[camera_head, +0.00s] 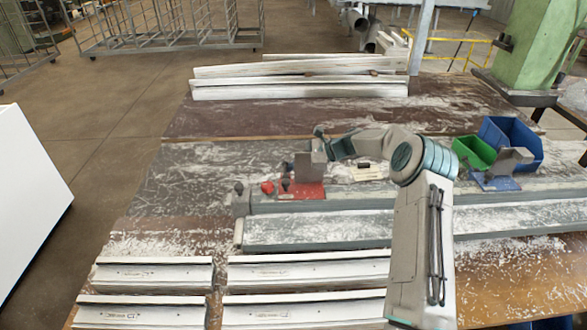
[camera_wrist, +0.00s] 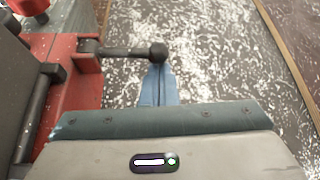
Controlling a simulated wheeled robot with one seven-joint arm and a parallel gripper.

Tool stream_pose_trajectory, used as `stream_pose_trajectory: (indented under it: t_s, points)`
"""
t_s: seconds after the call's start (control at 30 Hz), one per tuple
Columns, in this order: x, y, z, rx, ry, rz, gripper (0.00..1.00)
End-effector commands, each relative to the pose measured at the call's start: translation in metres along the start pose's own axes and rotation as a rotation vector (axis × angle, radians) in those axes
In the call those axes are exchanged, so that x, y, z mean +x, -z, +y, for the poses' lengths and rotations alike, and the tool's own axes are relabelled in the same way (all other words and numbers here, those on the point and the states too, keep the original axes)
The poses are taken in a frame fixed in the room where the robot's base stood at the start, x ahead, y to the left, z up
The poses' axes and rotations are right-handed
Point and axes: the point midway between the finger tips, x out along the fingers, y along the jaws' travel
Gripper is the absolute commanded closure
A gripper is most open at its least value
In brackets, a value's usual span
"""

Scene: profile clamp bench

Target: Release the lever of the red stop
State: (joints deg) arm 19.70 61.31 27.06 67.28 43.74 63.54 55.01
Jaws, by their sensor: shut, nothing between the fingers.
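The red stop (camera_head: 312,190) sits on the long rail, with a grey upright plate (camera_head: 311,168) on it. In the wrist view the red stop (camera_wrist: 82,95) fills the left side. Its dark lever (camera_wrist: 125,51) sticks out flat to the right and ends in a black ball knob (camera_wrist: 158,52). My gripper (camera_head: 319,134) is behind the stop, on its far side. In the wrist view my gripper (camera_wrist: 158,72) is shut and empty, its blue fingertips at the ball knob. I cannot tell whether they touch it.
A blue stop (camera_head: 495,182) is farther right on the rail. Blue (camera_head: 520,140) and green (camera_head: 474,152) bins stand at the back right. White profiles lie at the back (camera_head: 300,90) and front (camera_head: 155,272). The bench is clear left of the rail.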

Motion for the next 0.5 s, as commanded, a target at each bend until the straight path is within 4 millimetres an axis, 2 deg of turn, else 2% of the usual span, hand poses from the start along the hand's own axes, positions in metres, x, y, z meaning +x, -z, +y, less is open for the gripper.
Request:
stream_pose_trajectory:
  t_s: [0.5]
  points:
    - [-0.0020, -0.0052, -0.0015, -0.081, 0.044, -0.001, 1.00]
